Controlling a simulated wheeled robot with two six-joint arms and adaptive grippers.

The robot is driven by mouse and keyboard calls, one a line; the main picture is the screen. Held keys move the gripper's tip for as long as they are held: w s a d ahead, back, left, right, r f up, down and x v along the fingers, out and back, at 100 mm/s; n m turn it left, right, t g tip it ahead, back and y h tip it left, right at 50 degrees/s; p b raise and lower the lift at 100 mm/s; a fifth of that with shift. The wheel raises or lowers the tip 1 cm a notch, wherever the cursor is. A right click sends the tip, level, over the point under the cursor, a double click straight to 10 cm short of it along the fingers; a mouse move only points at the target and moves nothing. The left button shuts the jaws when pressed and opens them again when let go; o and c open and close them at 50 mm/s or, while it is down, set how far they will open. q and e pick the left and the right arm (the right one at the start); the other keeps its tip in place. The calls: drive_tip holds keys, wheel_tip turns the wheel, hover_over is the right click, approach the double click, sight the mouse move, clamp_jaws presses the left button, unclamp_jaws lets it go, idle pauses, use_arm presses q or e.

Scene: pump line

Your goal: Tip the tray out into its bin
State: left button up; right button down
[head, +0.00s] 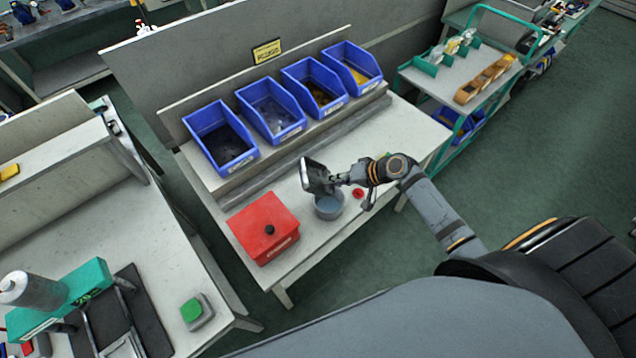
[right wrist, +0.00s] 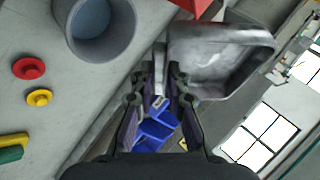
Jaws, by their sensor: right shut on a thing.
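A small grey metal tray (head: 315,177) is held up above the workbench, clearly tilted, in front of the row of blue bins. My right gripper (head: 340,180) is shut on its edge. In the right wrist view the tray (right wrist: 222,50) sticks out to the right of the fingertips (right wrist: 161,80); I cannot make out loose parts in it. Several blue bins stand on the bench's rear ledge: far left (head: 219,137), second (head: 271,110), third (head: 315,87) and far right (head: 351,68). Their labels are too small to read. My left gripper is not in view.
A grey cup (head: 328,207) stands on the bench just below the tray. A red box with a black knob (head: 262,222) stands left of it. A red round piece (head: 358,193) lies to the right. A green-framed cart (head: 440,83) stands beyond the bench.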

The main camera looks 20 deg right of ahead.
drive_tip(key=shift+a+r+n+g+h, duration=0.15)
drive_tip(key=shift+r+n+g+h, duration=0.15)
drive_tip(key=shift+r+h, duration=0.65)
drive_tip(key=shift+r+n+g+h, duration=0.3)
drive_tip(key=shift+r+h, duration=0.2)
drive_tip(key=shift+h, duration=0.75)
drive_tip(key=shift+r+h, duration=0.55)
drive_tip(key=shift+h, duration=0.65)
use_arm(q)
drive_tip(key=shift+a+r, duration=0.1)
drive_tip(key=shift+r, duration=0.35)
use_arm(e)
drive_tip(key=shift+r+n+g+h, duration=0.3)
drive_tip(key=shift+h, duration=0.4)
